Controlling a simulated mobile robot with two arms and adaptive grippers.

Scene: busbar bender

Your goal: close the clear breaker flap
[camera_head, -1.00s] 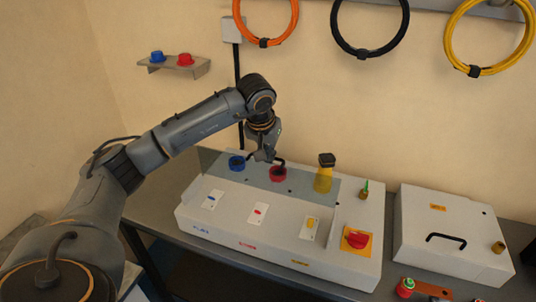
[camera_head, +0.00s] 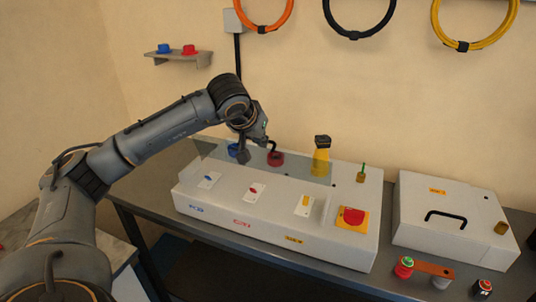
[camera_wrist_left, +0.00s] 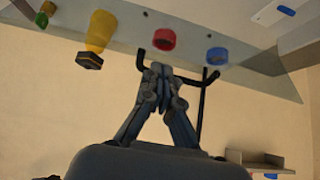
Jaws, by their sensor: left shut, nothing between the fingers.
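The clear flap (camera_head: 300,166) is a see-through panel over the back part of the grey breaker box (camera_head: 270,218). It seems tilted up, with its left end reaching past the box; its exact angle is hard to tell. It also shows in the left wrist view (camera_wrist_left: 190,42), with a black handle (camera_wrist_left: 201,105). My left gripper (camera_head: 243,156) is shut and empty, close to the flap and handle. In the wrist view its fingertips (camera_wrist_left: 160,70) lie between the handle's two arms; contact is unclear. My right gripper is out of view.
Blue (camera_head: 233,150), red (camera_head: 276,158) and tall yellow (camera_head: 321,156) fittings stand by the flap. A red rotary switch (camera_head: 352,216) sits at the box's front right. A lidded grey box (camera_head: 450,222) is to the right. A small shelf (camera_head: 178,58) hangs on the wall.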

